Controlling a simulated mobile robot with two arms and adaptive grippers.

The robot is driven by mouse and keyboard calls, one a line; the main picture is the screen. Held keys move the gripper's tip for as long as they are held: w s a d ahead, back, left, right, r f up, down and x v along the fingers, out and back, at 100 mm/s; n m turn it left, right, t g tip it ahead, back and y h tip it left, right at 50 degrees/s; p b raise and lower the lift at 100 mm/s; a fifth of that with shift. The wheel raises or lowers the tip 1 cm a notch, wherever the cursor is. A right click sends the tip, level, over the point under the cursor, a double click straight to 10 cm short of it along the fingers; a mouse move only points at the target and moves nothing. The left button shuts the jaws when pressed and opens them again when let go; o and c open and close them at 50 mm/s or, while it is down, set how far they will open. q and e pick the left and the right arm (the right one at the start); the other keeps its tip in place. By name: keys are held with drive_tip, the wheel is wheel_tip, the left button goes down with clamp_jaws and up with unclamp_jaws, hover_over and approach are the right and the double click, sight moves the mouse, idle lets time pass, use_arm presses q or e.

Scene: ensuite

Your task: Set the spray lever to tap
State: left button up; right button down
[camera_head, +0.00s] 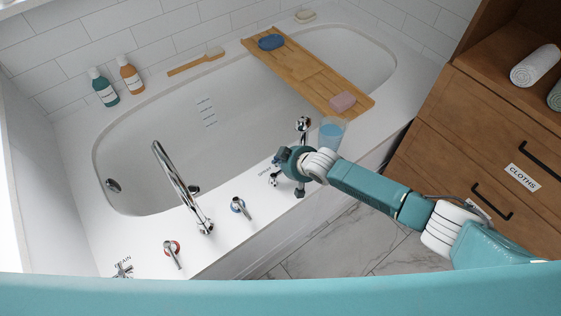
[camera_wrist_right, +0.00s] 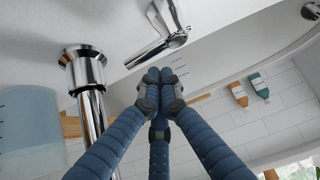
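The spray lever (camera_head: 273,182) is a small chrome lever beside the "SPRAY" lettering on the tub's front ledge, partly covered by my right gripper (camera_head: 288,178). In the right wrist view the chrome lever (camera_wrist_right: 166,34) stands just beyond the fingertips, its bar slanting down to the left. The right gripper's blue fingers (camera_wrist_right: 161,76) are drawn together with nothing seen between them. They are close to the lever's bar; I cannot tell whether they touch it. My left gripper is not in view.
The chrome hand shower (camera_head: 303,124) and a blue cup (camera_head: 331,133) stand behind my right gripper. The blue-ringed handle (camera_head: 239,205), tall spout (camera_head: 180,185) and red-ringed handle (camera_head: 172,252) are to the left. A wooden tray (camera_head: 310,75) spans the tub.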

drive_tip(key=shift+s+d+f, duration=0.1)
drive_tip(key=shift+s+d, duration=0.2)
drive_tip(key=shift+s, duration=0.2)
drive_tip(key=shift+s+p, duration=0.1)
drive_tip(key=shift+p, duration=0.25)
drive_tip(key=shift+m+h, duration=0.3)
drive_tip(key=shift+m, duration=0.1)
